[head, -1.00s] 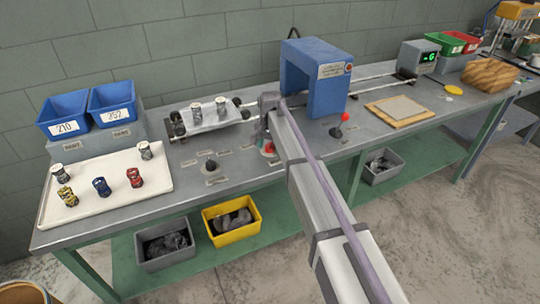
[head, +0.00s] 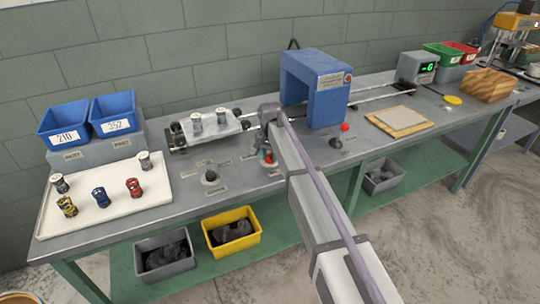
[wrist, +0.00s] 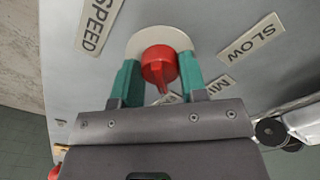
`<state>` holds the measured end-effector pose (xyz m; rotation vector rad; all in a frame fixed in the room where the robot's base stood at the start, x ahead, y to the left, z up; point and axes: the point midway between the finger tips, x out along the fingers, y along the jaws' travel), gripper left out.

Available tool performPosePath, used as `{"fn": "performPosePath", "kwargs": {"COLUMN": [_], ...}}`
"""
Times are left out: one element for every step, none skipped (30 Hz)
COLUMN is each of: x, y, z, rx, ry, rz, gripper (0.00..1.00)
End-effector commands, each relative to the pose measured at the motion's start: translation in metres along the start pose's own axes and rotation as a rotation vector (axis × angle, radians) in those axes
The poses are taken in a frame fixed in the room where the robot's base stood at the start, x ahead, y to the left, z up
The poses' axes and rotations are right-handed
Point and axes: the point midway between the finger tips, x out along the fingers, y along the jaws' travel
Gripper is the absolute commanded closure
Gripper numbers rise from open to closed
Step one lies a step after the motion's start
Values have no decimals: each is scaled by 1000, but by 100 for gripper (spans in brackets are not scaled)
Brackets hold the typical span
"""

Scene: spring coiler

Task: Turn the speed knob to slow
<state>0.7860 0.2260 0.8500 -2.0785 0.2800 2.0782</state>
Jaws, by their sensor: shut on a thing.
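The red speed knob (wrist: 159,66) sits on a pale round plate on the grey bench panel. Its pointer ridge points down in the wrist view, toward a label partly hidden by my gripper. My gripper (wrist: 160,78) has its green fingers on either side of the knob, shut on it. The SPEED label (wrist: 95,24) is at upper left and the SLOW label (wrist: 251,38) at upper right. Another label (wrist: 205,88), reading "MI" where visible, is partly covered by the right finger. In the head view, my gripper (head: 266,152) is low at the bench, with a bit of red showing there.
A blue arch-shaped housing (head: 317,88) stands just behind and right of my gripper. A red-ball lever (head: 340,135) is to the right, and a black-knobbed control (head: 210,177) to the left.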

Motion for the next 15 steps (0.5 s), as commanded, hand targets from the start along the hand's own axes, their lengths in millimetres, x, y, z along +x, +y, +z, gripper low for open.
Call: {"fn": "performPosePath", "kwargs": {"x": [0, 0, 0, 0, 0, 0, 0, 0, 0, 0, 0, 0, 0, 0, 0], "y": [0, 0, 0, 0, 0, 0, 0, 0, 0, 0, 0, 0, 0, 0, 0], "z": [0, 0, 0, 0, 0, 0, 0, 0, 0, 0, 0, 0, 0, 0, 0], "rx": [-11, -19, -32, -44, -57, -78, -94, -114, -140, -162, -185, -218, -244, -271, -307], "ry": [0, 0, 0, 0, 0, 0, 0, 0, 0, 0, 0, 0, 0, 0, 0], "rz": [0, 0, 0, 0, 0, 0, 0, 0, 0, 0, 0, 0, 0, 0, 0], "gripper": [84, 84, 84, 84, 84, 84, 84, 84, 84, 84, 84, 84, 84, 84, 84]}}
